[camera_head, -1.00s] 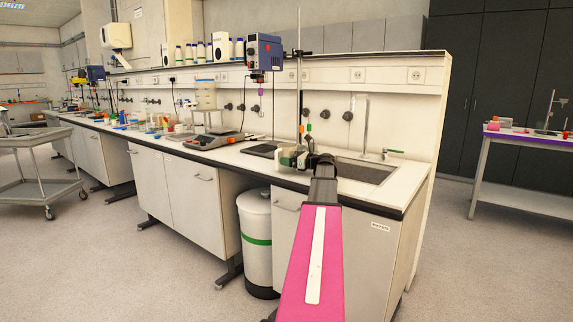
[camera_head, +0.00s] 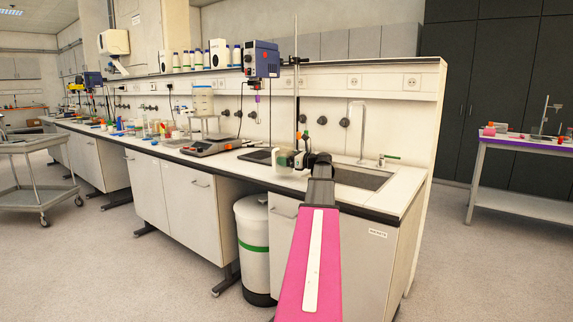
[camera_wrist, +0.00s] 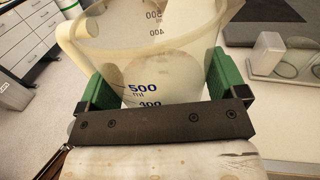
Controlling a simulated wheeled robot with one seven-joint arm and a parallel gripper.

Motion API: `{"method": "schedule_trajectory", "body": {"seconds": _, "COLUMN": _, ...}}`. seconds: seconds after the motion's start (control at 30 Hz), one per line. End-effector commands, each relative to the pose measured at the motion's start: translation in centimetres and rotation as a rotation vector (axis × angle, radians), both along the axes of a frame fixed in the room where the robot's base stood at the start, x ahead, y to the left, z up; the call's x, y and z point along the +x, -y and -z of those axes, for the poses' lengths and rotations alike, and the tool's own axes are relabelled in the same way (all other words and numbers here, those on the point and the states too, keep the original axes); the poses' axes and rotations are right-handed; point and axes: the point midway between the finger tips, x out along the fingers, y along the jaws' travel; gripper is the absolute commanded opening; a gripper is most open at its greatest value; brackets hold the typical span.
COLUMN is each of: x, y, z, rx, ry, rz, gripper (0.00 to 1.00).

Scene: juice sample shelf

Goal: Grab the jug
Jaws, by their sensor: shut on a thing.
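The jug (camera_wrist: 150,45) is a translucent measuring jug with printed marks, "500 ml" among them, and fills the upper middle of the wrist view. Its handle is at the left. My gripper (camera_wrist: 160,85) has its two green fingers on either side of the jug and is shut on it. In the head view my gripper (camera_head: 291,159) is small, at the end of my pink arm over the bench near the sink. The jug shows there only as a pale shape partly hidden by my wrist. I cannot tell whether it touches the bench.
The sink (camera_head: 362,176) with its tap is just right of my gripper. A hotplate (camera_head: 210,146) and a stand with a blue motor unit (camera_head: 262,58) are behind and left. A white bin (camera_head: 252,240) stands below. In the wrist view a glass tray (camera_wrist: 285,65) sits at right.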

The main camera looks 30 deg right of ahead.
Motion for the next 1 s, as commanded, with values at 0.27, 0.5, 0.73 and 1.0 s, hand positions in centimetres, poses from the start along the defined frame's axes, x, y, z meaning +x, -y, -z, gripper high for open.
{"method": "schedule_trajectory", "body": {"seconds": 0.27, "x": -0.6, "y": -2.2, "z": -2.2, "rx": 0.001, "ry": 0.002, "rz": -0.001, "gripper": 0.48}}
{"method": "schedule_trajectory", "body": {"seconds": 0.5, "x": -1.1, "y": -4.6, "z": -3.7, "rx": 0.001, "ry": 0.002, "rz": -0.001, "gripper": 0.48}}
{"method": "schedule_trajectory", "body": {"seconds": 0.73, "x": -1.5, "y": -6.8, "z": -5.1, "rx": 0.001, "ry": 0.002, "rz": -0.001, "gripper": 0.48}}
{"method": "schedule_trajectory", "body": {"seconds": 1.0, "x": -2.0, "y": -9.0, "z": -6.5, "rx": 0.001, "ry": 0.002, "rz": -0.001, "gripper": 0.48}}
